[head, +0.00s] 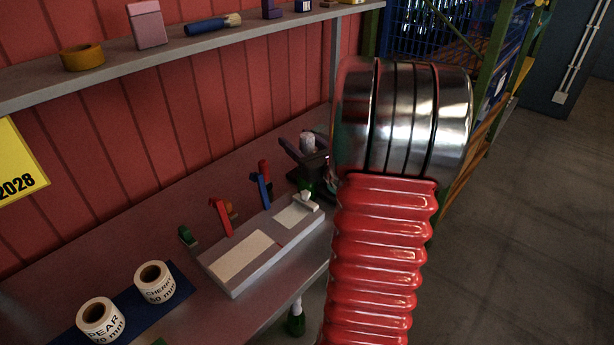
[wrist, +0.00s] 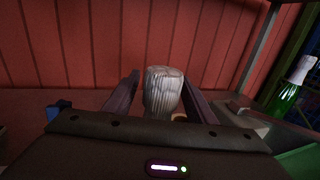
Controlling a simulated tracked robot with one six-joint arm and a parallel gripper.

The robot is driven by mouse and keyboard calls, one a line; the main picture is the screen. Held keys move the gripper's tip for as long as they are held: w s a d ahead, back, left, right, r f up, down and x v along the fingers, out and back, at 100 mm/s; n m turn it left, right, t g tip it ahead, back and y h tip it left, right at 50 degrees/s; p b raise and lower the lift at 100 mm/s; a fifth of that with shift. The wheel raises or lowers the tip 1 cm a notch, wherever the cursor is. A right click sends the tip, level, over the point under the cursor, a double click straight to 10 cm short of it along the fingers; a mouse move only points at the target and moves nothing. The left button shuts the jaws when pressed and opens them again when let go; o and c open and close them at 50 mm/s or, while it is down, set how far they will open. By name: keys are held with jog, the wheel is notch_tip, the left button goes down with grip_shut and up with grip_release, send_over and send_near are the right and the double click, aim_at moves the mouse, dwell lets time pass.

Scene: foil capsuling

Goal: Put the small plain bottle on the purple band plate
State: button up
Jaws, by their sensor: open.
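My gripper (head: 305,152) is open over the far right part of the bench in the head view. In the wrist view its two dark fingers stand either side of a whitish, ribbed top (wrist: 163,90), with gaps beside it. This looks like the covered top of a bottle, but its lower part is hidden by the gripper body. I cannot tell whether it is the small plain bottle. A green bottle with a white top (wrist: 290,85) stands at the right of the wrist view. I cannot make out the purple band plate in either view.
Two label rolls (head: 102,318) (head: 154,282) lie on a blue mat at the front left. A shelf (head: 200,45) runs along the red wall. A green-bottomed object (head: 295,324) shows below the bench edge.

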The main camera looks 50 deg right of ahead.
jog(key=shift+c, duration=0.5)
grip_shut()
dwell(0.5)
